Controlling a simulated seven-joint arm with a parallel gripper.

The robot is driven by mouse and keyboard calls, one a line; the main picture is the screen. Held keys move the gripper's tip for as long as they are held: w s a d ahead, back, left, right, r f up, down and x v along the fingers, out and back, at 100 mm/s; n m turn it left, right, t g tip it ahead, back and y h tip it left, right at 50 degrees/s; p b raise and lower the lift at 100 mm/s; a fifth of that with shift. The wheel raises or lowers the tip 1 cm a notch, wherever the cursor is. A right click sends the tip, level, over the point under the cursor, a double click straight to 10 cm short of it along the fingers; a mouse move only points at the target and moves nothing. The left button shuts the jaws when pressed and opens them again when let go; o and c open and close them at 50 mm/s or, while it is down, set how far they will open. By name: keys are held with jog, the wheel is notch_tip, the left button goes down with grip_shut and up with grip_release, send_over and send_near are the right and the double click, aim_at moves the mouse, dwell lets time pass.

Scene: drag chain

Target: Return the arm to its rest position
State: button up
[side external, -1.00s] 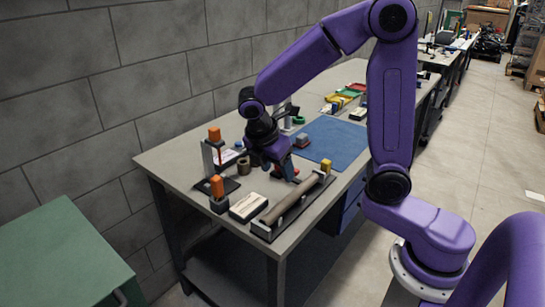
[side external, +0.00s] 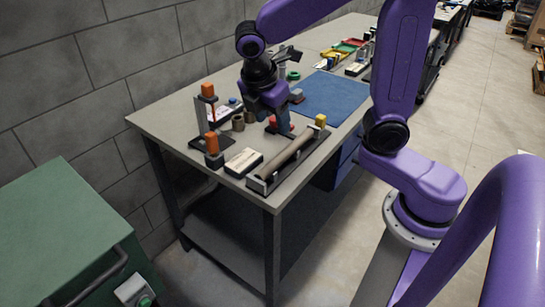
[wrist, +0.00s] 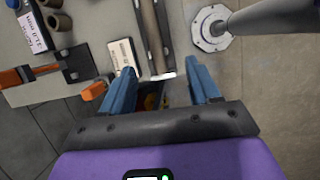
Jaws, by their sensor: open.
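My gripper (side external: 284,131) hangs over the grey bench (side external: 172,123), pointing down, behind the long dark trough (side external: 262,186) that holds a tan bar (side external: 290,158). In the wrist view its two blue fingers (wrist: 162,88) are spread apart with nothing held between them. The trough (wrist: 168,42) and bar (wrist: 151,22) show beyond the fingertips there. A yellow block (side external: 320,120) sits at the trough's far end. A red piece (side external: 272,121) lies beside the fingers in the side view. I cannot make out a drag chain for certain.
A blue mat (side external: 333,96) lies to the right. A green cabinet (side external: 60,225) stands at the front left.

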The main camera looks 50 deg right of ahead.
jog(key=s+f+m+y, duration=0.2)
jog(key=s+m+y, duration=0.2)
jog(key=s, duration=1.5)
jog(key=shift+a+f+m, duration=0.2)
jog(key=shift+a+m, duration=0.15)
jog(key=shift+m, duration=0.05)
